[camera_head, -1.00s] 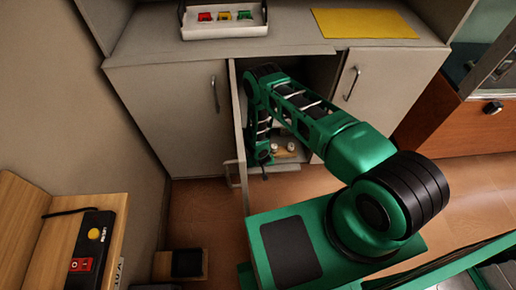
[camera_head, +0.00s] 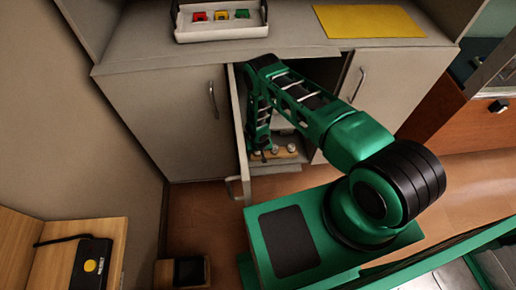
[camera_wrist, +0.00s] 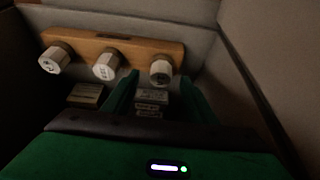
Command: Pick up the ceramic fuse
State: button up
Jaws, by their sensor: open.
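Three pale, faceted ceramic fuses sit in a row on a wooden board in the wrist view: a left one (camera_wrist: 55,59), a middle one (camera_wrist: 106,65) and a right one (camera_wrist: 160,71). The wooden board (camera_wrist: 133,49) lies across the cupboard's inside, and its fuses also show small in the head view (camera_head: 290,149). My gripper (camera_wrist: 159,79) is open and empty. Its two green fingers point toward the right fuse, one on each side of it in the picture. Whether the fingertips reach the fuse's depth, I cannot tell. In the head view my arm hides part of the cupboard.
Small labelled blocks (camera_wrist: 86,95) lie below the board, some between my fingers. The cupboard's side wall (camera_wrist: 255,65) is close on the right. In the head view, an open cupboard door (camera_head: 240,130) stands left of my arm. A white tray (camera_head: 222,33) sits on the counter above.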

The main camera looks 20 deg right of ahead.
jog(key=shift+w+a+f, duration=0.1)
jog(key=shift+w+f, duration=0.2)
jog(key=shift+f, duration=0.2)
jog(key=shift+w+a+f, duration=0.1)
jog(key=shift+w+f, duration=0.15)
jog(key=shift+f, duration=0.2)
jog(key=shift+w+d+f, duration=0.15)
jog(key=shift+w+f, duration=0.05)
jog(key=shift+f, duration=0.25)
jog(key=c, duration=1.1)
jog(key=shift+c, duration=0.2)
jog(key=shift+d, duration=0.1)
jog(key=shift+s+d+r, duration=0.15)
jog(key=shift+s+r, duration=0.4)
jog(key=shift+r, duration=0.05)
jog(key=s+d+r, duration=0.4)
jog(key=s+r, duration=0.3)
jog(key=s, duration=0.5)
jog(key=shift+s+d+f, duration=0.1)
